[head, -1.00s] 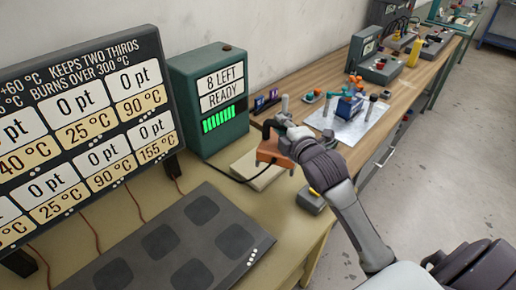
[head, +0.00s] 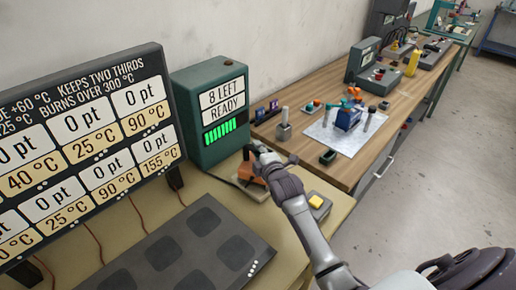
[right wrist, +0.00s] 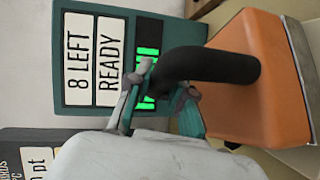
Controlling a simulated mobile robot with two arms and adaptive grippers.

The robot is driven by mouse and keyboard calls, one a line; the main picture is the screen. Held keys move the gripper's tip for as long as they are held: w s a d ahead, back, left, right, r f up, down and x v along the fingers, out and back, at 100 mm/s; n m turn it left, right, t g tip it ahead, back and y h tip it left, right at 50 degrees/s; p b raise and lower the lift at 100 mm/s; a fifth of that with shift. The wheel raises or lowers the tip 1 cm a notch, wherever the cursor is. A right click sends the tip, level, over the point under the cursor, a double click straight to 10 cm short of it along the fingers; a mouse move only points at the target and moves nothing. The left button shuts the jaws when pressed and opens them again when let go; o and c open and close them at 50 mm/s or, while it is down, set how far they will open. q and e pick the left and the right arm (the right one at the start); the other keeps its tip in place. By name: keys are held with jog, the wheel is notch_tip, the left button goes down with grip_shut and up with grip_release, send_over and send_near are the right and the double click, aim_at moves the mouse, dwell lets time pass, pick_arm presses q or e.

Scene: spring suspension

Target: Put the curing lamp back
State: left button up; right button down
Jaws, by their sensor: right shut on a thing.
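The curing lamp has an orange body (head: 246,174) and a black curved handle, and it stands beside the green box near the back of the bench. In the right wrist view the orange body (right wrist: 245,85) fills the right side, with the black handle (right wrist: 210,63) reaching left. My right gripper (head: 262,158) is shut on the handle; its fingers (right wrist: 160,95) also show in the wrist view. A pale flat pad (head: 258,193) lies under the lamp. I cannot tell whether the two touch. My left gripper is out of view.
The green box (head: 208,148) reads "8 LEFT READY". A large display board (head: 80,160) and a dark mat (head: 190,250) are at left. A box with a yellow button (head: 317,203) stands right of my wrist. A wooden bench (head: 345,170) with fixtures lies beyond.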

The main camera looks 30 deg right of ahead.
jog(key=c, duration=1.4)
grip_release()
jog(key=shift+f, duration=0.1)
jog(key=o, duration=0.4)
jog(key=shift+c, duration=0.2)
jog(key=shift+s, duration=0.15)
jog(key=b+v, duration=0.2)
jog(key=v, duration=1)
